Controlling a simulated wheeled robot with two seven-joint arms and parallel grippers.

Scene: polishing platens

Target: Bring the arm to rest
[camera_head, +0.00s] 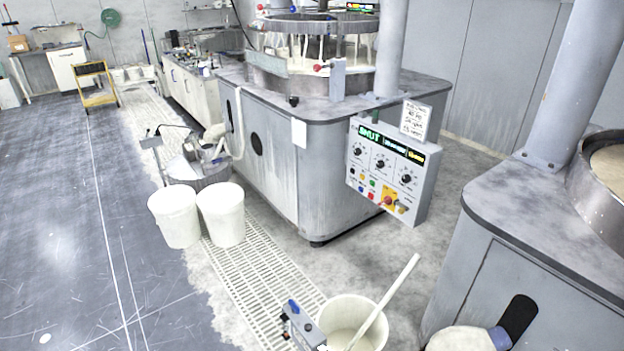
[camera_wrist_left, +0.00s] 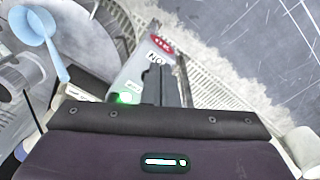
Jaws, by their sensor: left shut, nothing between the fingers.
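My left gripper (camera_wrist_left: 160,82) shows only in the left wrist view, at the middle. Its dark, narrow fingers are together, with nothing seen between them. The head view does not show the left gripper.
In the head view, a white bucket (camera_head: 335,309) with a stick stands front centre. Two white buckets (camera_head: 174,217) stand by the near polishing machine (camera_head: 275,185), which carries a control box (camera_head: 388,172). Another machine (camera_head: 540,290) is at right. A blue scoop (camera_wrist_left: 33,26) shows in the wrist view.

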